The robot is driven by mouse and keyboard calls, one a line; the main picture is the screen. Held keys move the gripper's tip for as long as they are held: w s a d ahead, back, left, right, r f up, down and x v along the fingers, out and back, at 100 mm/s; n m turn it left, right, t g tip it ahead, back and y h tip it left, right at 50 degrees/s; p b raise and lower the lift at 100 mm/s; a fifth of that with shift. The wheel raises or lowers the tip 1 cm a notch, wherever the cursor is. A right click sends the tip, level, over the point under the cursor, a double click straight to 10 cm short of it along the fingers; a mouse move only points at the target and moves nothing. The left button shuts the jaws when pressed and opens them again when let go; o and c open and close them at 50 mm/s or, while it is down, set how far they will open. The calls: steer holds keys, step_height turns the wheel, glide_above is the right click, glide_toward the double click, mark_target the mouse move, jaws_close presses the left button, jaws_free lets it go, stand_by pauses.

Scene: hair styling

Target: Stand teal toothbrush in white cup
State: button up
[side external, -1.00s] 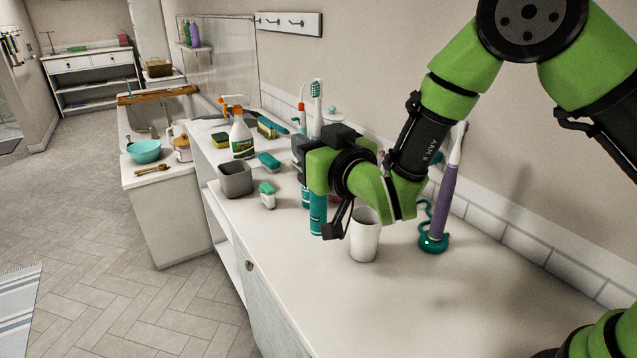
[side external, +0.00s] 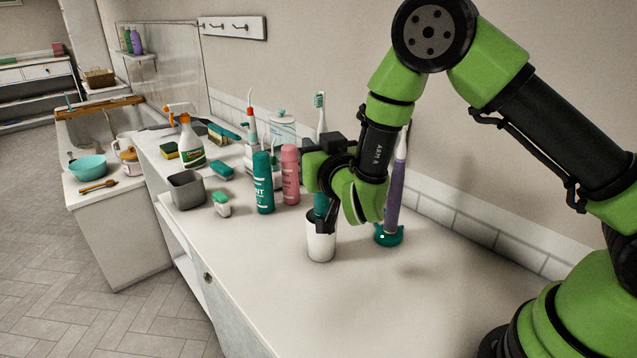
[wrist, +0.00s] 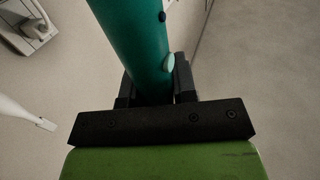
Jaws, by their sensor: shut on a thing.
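The teal toothbrush stands upright in my gripper, its white head with teal bristles (side external: 319,102) above the jaws. Its thick teal handle (side external: 320,205) shows below them, directly above the white cup (side external: 321,241). The lower end of the handle is not visible at the rim; I cannot tell how deep it sits in the cup or whether it is just behind the rim. The cup stands upright on the counter. My gripper (side external: 318,168) is shut on the handle. In the wrist view, the teal handle (wrist: 137,45) runs between the dark fingers.
A purple toothbrush (side external: 395,190) stands on a teal base (side external: 389,236) right of the cup. A pink can (side external: 290,175) and a teal can (side external: 263,185) stand to the left, with a grey bin (side external: 187,190) further left. The counter front is clear.

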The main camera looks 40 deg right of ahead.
step_height(320, 180, down, 6)
stand_by(0.5)
steer(key=shift+f, duration=0.2)
steer(key=o, duration=0.8)
